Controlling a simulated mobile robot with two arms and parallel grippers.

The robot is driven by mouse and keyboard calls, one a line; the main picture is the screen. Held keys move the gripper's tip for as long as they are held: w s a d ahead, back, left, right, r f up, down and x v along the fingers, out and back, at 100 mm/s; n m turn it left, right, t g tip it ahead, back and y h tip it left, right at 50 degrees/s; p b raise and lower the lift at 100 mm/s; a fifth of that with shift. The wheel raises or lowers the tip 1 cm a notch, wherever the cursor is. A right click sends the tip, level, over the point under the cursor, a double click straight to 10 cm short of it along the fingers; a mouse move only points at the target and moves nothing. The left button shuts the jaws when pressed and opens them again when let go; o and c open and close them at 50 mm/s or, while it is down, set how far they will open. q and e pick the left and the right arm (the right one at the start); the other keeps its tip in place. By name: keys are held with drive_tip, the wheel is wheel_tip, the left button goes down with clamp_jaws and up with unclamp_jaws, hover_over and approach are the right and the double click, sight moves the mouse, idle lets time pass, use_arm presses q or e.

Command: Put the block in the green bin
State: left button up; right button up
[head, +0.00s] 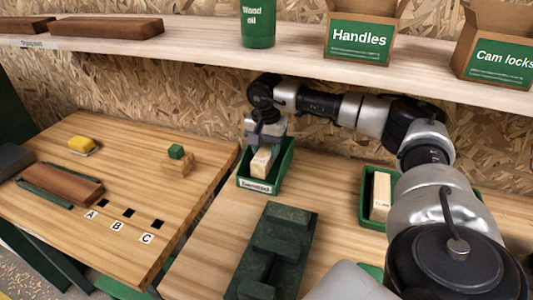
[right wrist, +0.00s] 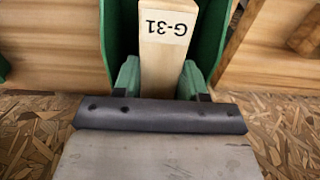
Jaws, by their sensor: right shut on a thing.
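A pale wooden block (head: 261,161) is between the fingers of my right gripper (head: 265,146) in the head view. In the right wrist view the block (right wrist: 163,45) carries the mark G-31, and the green fingertips of my right gripper (right wrist: 159,80) are shut on its sides. The block is within the outline of a green bin (head: 286,165) with a white front label. The bin's walls (right wrist: 212,38) show on both sides of the block in the wrist view. Whether the block touches the bin floor is hidden. My left gripper is not in view.
A second green bin (head: 366,211) on the right holds another pale block (head: 380,196). A dark green stepped fixture (head: 280,240) stands in front. The left table holds a brown block (head: 62,186), yellow sponge-like item (head: 82,145) and small green cube (head: 176,152). A shelf (head: 200,45) runs above.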

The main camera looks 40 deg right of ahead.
sight(267, 149)
drive_tip(key=shift+f, duration=0.85)
drive_tip(key=shift+w+d+f+p, duration=0.15)
drive_tip(key=shift+d+f+p, duration=0.15)
drive_tip(key=shift+f, duration=0.25)
drive_tip(key=shift+a, duration=0.1)
drive_tip(key=shift+f, duration=0.2)
drive_tip(key=o, duration=1)
drive_tip(key=shift+c, duration=0.2)
drive_tip(key=shift+r, duration=0.1)
